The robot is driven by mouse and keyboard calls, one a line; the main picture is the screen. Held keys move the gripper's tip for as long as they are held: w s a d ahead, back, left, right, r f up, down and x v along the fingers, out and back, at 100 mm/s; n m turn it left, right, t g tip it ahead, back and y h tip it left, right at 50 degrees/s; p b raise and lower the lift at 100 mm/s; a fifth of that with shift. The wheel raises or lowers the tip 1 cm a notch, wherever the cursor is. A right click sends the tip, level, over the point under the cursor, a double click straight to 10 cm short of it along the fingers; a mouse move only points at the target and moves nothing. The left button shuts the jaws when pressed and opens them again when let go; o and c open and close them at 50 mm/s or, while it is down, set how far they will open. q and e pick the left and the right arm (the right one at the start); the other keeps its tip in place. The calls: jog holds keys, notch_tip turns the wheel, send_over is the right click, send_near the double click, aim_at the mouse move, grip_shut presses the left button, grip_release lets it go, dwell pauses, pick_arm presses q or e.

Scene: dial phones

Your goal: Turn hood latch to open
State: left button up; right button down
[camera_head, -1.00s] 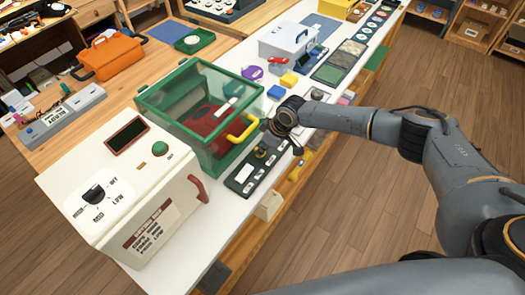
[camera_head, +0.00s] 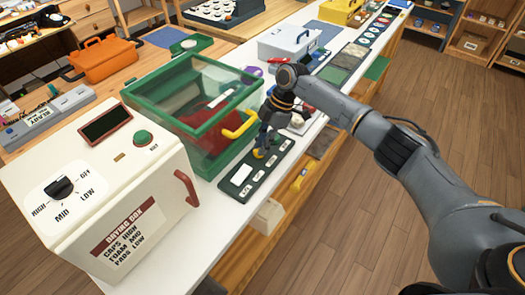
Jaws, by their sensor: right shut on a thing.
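The hood is a clear box with a green frame (camera_head: 160,122) and a yellow handle (camera_head: 241,126) on its front; a dark red thing shows inside. A dark green panel with white labels (camera_head: 240,172) lies on the white bench in front of it. My right gripper (camera_head: 262,145) points down over the far part of this panel, next to the yellow handle. It is shut on a small yellow latch (camera_head: 258,154) at the panel, mostly hidden by the fingers. The latch's exact angle cannot be told. My left gripper is not in view.
A cream drying box (camera_head: 150,185) with a black dial (camera_head: 61,187) and a red-brown handle (camera_head: 186,189) stands on the near left. A pale lidded case (camera_head: 285,43) stands beyond the hood. Wooden floor at right is free.

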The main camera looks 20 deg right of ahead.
jog(key=shift+w+n+g+b, duration=0.1)
jog(key=shift+n+g+b, duration=0.4)
jog(key=shift+n+b, duration=0.65)
jog(key=shift+n+h, duration=0.25)
jog(key=shift+h, duration=0.05)
jog(key=c, duration=1.3)
grip_release()
jog(key=shift+c, duration=0.2)
jog(key=v, duration=1.2)
